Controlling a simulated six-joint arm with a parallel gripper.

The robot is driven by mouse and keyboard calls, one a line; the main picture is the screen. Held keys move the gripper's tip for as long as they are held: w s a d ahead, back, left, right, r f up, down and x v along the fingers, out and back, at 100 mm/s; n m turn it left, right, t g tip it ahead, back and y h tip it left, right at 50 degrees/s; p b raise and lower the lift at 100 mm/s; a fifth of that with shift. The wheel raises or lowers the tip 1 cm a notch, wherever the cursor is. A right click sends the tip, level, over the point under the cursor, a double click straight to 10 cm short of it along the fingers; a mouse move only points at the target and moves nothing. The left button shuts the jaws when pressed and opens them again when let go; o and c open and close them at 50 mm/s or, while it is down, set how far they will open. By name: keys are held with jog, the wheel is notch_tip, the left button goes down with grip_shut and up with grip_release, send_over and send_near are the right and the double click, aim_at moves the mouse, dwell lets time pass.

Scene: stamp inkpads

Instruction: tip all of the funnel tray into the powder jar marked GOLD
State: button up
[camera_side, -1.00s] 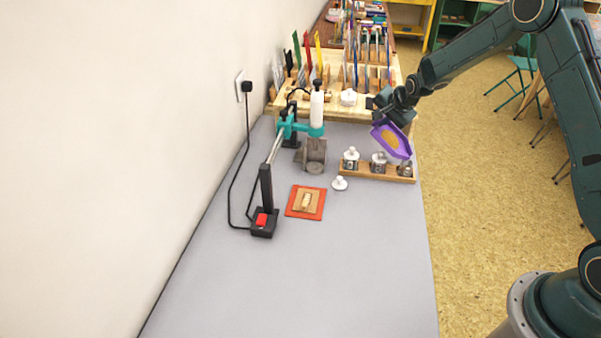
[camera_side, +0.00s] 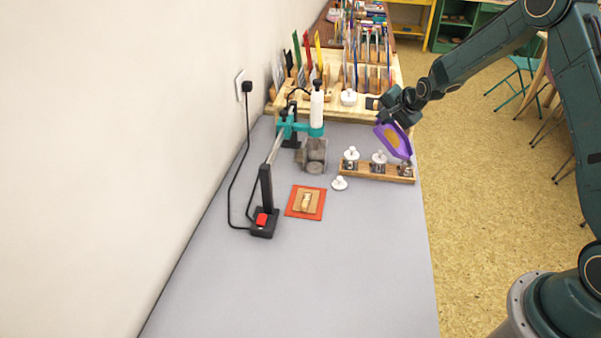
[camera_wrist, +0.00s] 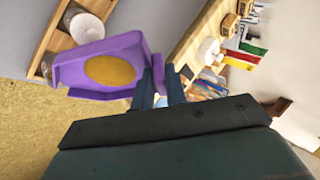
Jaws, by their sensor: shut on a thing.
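My gripper (camera_wrist: 168,88) is shut on the purple funnel tray (camera_side: 403,152). Gold powder (camera_side: 391,138) lies in the tray, and it shows as a wide patch in the wrist view (camera_wrist: 109,70). The tray is tilted, its narrow end pointing down over the right end of the wooden jar rack (camera_side: 350,174). The jar there (camera_side: 406,168) is partly hidden by the tray and shows no white lid. Two other jars, the left (camera_side: 351,164) and the middle (camera_side: 378,167), carry white knobbed lids. I cannot read any jar's label.
A loose white knobbed lid (camera_side: 339,183) lies in front of the rack. A wooden organiser (camera_side: 284,106) stands behind. The front of the table is clear.

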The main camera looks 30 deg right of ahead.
jog(key=shift+s+d+r, duration=0.15)
jog(key=shift+s+r, duration=0.05)
jog(key=shift+r, duration=0.05)
dwell(0.4)
jog(key=shift+s+d+r+t, duration=0.15)
jog(key=shift+s+r+t, duration=0.1)
jog(key=shift+s+t, duration=0.25)
jog(key=shift+w, duration=0.15)
dwell(0.6)
jog(key=shift+w+a+f+g+h, duration=0.15)
jog(key=shift+w+a+f+g, duration=0.2)
jog(key=shift+w+f+g, duration=0.4)
jog(key=shift+w+a+f+g+h, duration=0.15)
jog(key=shift+w+a+f+g, duration=0.15)
jog(key=shift+w+f+g, duration=0.4)
jog(key=shift+w, duration=0.15)
jog(key=shift+w+a+n+g+h, duration=0.25)
jog(key=shift+w+g, duration=0.15)
jog(key=shift+g, duration=0.25)
jog(key=shift+w+a+n+g+h, duration=0.15)
jog(key=shift+w+n+g, duration=0.1)
jog(key=shift+w+g, duration=0.25)
